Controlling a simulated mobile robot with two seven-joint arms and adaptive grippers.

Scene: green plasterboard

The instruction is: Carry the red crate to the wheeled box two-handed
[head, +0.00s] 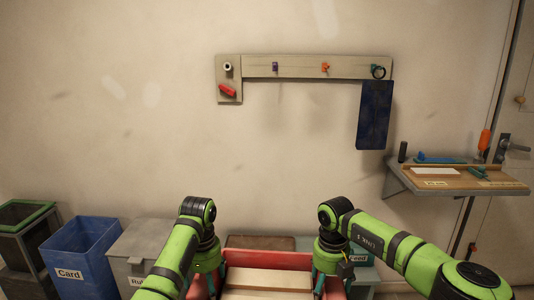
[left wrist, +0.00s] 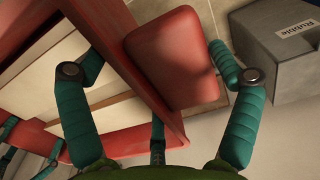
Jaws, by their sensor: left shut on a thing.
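The red crate (head: 268,256) is at the bottom centre of the head view, with pale boards (head: 268,278) inside. My left gripper (head: 210,286) is at its left end. In the left wrist view, the teal fingers (left wrist: 155,85) are on both sides of the crate's red end block (left wrist: 175,55), and the gripper is shut on it. My right gripper (head: 333,287) is at the crate's right end; its fingertips are partly hidden, so its grip is unclear. I cannot tell which container is the wheeled box.
A grey bin marked Rubble (left wrist: 285,45), a blue Card bin (head: 78,258) and a green-rimmed bin (head: 24,240) stand left. A brown-topped box (head: 260,242) and a teal box (head: 362,257) are behind the crate. A shelf (head: 455,178) juts from the wall at right.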

